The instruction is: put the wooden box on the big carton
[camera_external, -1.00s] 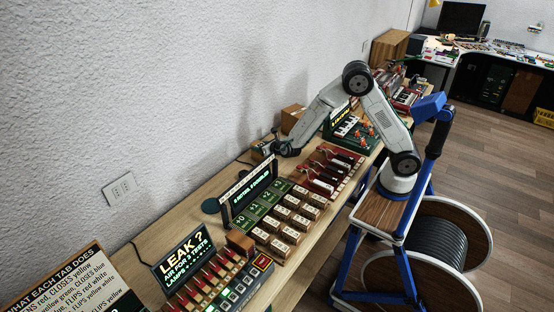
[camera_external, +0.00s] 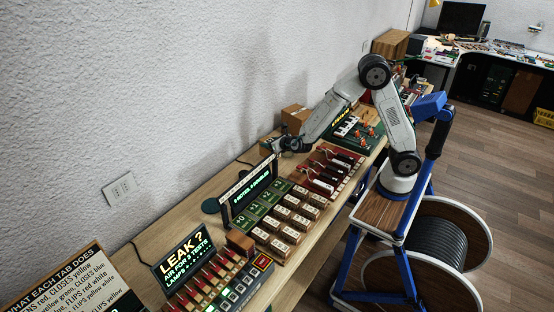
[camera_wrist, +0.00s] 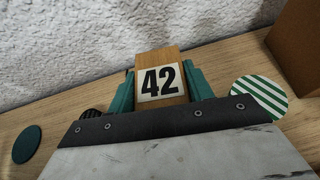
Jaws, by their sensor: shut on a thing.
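The wooden box (camera_wrist: 158,64) has a white label reading 42 and sits between the two teal fingers of my gripper (camera_wrist: 160,88) in the wrist view. My gripper (camera_external: 277,147) is shut on it over the back of the bench, near the wall. In the external view the wooden box (camera_external: 267,147) is small and partly hidden by my gripper. I cannot tell if it is clear of the bench. A brown carton (camera_external: 294,117) stands behind my gripper against the wall; a brown carton side (camera_wrist: 296,45) shows at the wrist view's right edge. A larger brown carton (camera_external: 390,44) stands farther along the bench.
A green-and-white striped disc (camera_wrist: 259,98) lies right of the wooden box, and a dark green disc (camera_wrist: 27,144) lies left. A display panel with wooden blocks (camera_external: 250,190) stands just in front of my gripper. Red-key and green-board devices (camera_external: 352,133) fill the bench to the right.

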